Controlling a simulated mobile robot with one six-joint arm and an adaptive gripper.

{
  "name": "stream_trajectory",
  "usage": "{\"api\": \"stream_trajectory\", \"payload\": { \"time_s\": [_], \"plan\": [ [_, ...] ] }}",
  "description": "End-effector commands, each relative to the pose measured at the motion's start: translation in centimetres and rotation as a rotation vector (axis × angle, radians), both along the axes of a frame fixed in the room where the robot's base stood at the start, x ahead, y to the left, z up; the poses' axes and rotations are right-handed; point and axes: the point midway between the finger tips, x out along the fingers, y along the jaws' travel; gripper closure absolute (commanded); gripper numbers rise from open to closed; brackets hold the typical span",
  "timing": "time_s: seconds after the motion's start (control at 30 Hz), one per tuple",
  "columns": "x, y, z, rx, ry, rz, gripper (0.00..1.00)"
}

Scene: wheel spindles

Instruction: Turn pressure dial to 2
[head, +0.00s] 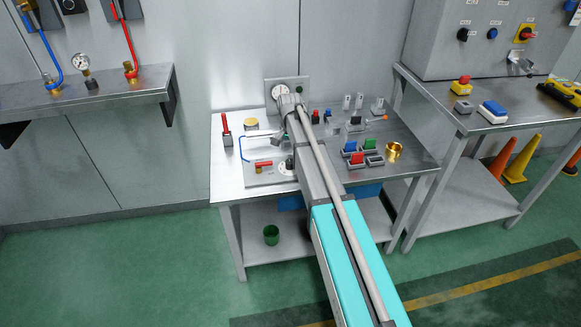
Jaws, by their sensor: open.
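A grey panel (301,83) stands upright at the back of the middle table, with a round white-faced dial (280,92) on its left part. It may be the pressure dial, but its numbers and pointer are too small to read. My arm reaches over the table from the bottom, and my gripper (289,103) is at its far end, just in front of and below this dial. The gripper is open, though its fingers are small and partly hidden by the arm. I cannot tell whether they touch the dial.
The middle table (225,178) holds a red-handled valve (263,164), a red lever (225,125), several coloured switches and a brass cup (394,151). A wall shelf (110,92) with a gauge (83,62) is at left. A second table with a control box (450,50) is at right.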

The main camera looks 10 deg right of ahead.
Motion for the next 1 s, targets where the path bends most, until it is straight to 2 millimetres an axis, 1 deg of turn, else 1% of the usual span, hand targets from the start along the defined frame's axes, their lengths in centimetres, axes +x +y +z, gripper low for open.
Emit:
{"api": "stream_trajectory", "payload": {
  "time_s": [0.03, 0.6, 0.8, 1.0],
  "plan": [
    [0.0, 0.0, -0.8, 0.000, 0.000, 0.000, 0.18],
    [0.0, -0.1, -5.2, -0.001, -0.001, -0.001, 0.18],
    [0.0, -0.1, -6.3, -0.001, -0.001, -0.001, 0.18],
    [0.0, -0.1, -6.8, -0.001, -0.001, -0.001, 0.18]
  ]
}}
